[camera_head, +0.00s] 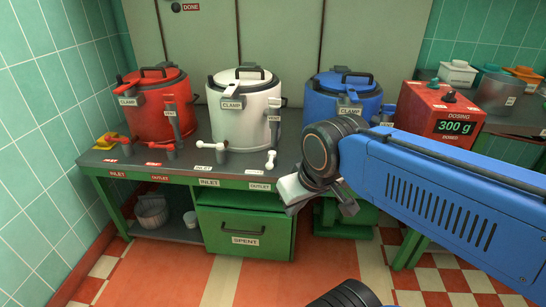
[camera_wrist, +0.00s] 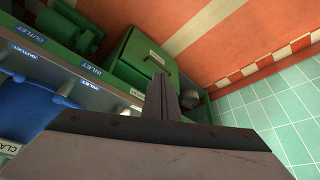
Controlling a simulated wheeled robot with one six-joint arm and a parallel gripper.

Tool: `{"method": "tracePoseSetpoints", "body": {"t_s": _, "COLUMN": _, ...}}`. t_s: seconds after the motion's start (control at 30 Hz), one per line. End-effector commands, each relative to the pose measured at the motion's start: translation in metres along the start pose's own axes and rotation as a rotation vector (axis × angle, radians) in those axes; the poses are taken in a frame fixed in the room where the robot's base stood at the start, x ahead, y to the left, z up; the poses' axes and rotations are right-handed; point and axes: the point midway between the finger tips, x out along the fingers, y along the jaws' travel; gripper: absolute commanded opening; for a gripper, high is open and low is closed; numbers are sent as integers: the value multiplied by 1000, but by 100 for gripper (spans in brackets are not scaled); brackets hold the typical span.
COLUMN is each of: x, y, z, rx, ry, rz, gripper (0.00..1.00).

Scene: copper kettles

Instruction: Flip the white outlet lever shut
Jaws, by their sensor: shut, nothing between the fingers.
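The white outlet lever (camera_head: 270,160) stands on the bench beside the front right of the white kettle (camera_head: 245,125), close to an OUTLET label. Its short handle looks roughly upright; I cannot tell for sure whether it is open or shut. The white inlet lever (camera_head: 210,147) is to its left, its handle reaching left. My gripper is in front of the bench's front edge, to the right of the outlet lever and apart from it. The wrist view shows its fingers (camera_wrist: 162,82) shut and empty. The white levers are not in the wrist view.
The red kettle (camera_head: 160,108) with its red levers is at left; the blue kettle (camera_head: 345,95) is at right, partly behind my arm. A red dosing box (camera_head: 425,112) reads 300 g. A green SPENT drawer (camera_head: 245,230) is below the bench. The floor in front is clear.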

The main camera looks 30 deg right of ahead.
Motion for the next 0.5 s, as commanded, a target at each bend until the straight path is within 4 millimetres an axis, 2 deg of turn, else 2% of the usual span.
{"method": "tracePoseSetpoints", "body": {"t_s": 0.17, "x": -1, "y": 4, "z": -18, "rx": 136, "ry": -27, "rz": -2, "gripper": 0}}
{"method": "tracePoseSetpoints", "body": {"t_s": 0.5, "x": 0, "y": 24, "z": -79, "rx": 621, "ry": -111, "rz": 3, "gripper": 0}}
